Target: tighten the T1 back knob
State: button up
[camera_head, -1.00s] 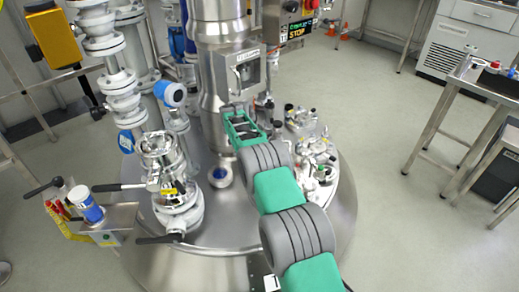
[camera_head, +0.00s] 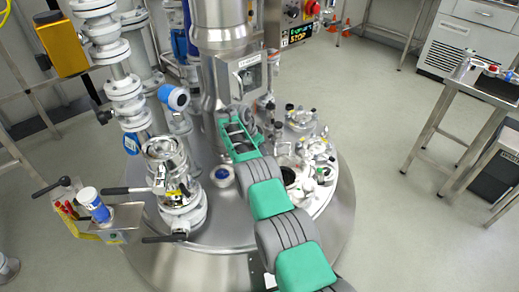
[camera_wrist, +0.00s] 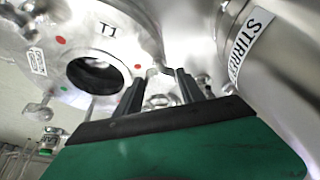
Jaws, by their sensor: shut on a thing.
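The T1 port is a steel flange (camera_wrist: 125,58) marked "T1", with a dark round opening, in the upper left of the wrist view. Red and green dots mark its face. My gripper (camera_wrist: 160,80) has two dark fingers set apart beside the flange's right edge. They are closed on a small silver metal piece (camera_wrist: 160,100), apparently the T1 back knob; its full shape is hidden. In the head view my green gripper (camera_head: 238,138) is at the vessel lid, in front of the central steel column, and its fingertips are hard to make out.
The steel column (camera_wrist: 285,70) labelled "STIRRER" stands close on the right in the wrist view. Other metal knobs (camera_wrist: 38,108) stick out on the left. Valves and lid fittings (camera_head: 318,155) crowd the vessel lid (camera_head: 225,236). The floor at right is clear up to a table.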

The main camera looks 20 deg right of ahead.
jog(key=shift+w+r, duration=0.2)
jog(key=shift+r, duration=0.15)
jog(key=o, duration=1.4)
jog(key=shift+s+f, duration=0.15)
jog(key=shift+f, duration=0.05)
jog(key=shift+r, duration=0.1)
jog(key=v, duration=0.7)
jog(key=shift+s+a+r+p, duration=0.15)
jog(key=shift+r+p, duration=0.1)
jog(key=shift+p, duration=0.15)
